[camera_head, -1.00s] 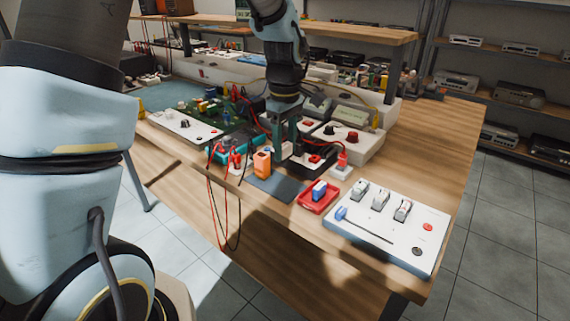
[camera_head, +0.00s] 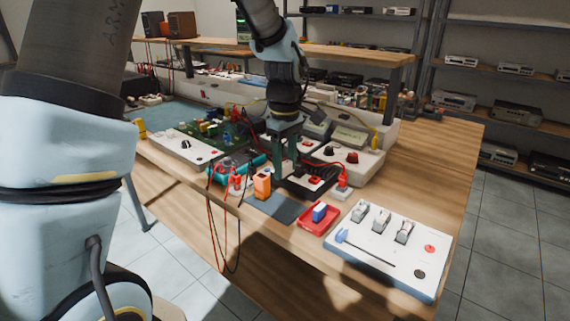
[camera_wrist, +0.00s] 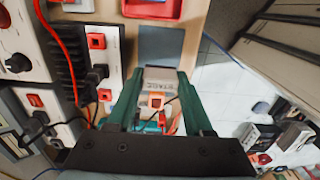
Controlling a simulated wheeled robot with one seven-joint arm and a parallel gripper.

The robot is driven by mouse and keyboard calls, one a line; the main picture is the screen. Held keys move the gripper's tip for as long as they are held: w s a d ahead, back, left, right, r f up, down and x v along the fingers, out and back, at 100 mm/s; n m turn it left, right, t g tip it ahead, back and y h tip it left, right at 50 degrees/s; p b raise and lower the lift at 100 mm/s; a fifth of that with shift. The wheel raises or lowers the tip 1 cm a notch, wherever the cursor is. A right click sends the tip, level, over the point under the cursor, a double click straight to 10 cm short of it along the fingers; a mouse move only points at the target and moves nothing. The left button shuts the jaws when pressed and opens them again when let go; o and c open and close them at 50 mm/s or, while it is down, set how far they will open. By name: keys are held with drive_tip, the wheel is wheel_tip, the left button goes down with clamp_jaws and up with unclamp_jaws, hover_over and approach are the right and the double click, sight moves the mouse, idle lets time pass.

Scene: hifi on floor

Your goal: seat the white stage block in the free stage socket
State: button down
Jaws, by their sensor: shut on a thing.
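My gripper (camera_head: 287,172) points down over the middle of the bench, behind the orange block (camera_head: 262,186). In the wrist view its two dark green fingers (camera_wrist: 160,105) are closed on a pale block marked STAGE (camera_wrist: 157,76), which sits between them. In the head view the held block is hidden by the fingers and nearby units. An orange piece (camera_wrist: 157,102) shows just below the label in the wrist view. I cannot make out the free stage socket for certain in either view.
A dark mat (camera_head: 272,207) lies in front of the gripper. A red tray (camera_head: 318,226) holds a blue and white block. A white panel (camera_head: 360,258) with levers stands at the right front. Red and black leads (camera_head: 226,225) hang over the front edge. Instruments crowd the back.

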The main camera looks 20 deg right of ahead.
sight(285, 163)
drive_tip(key=shift+r+p, duration=3.05)
drive_tip(key=shift+r, duration=0.75)
drive_tip(key=shift+w, duration=0.1)
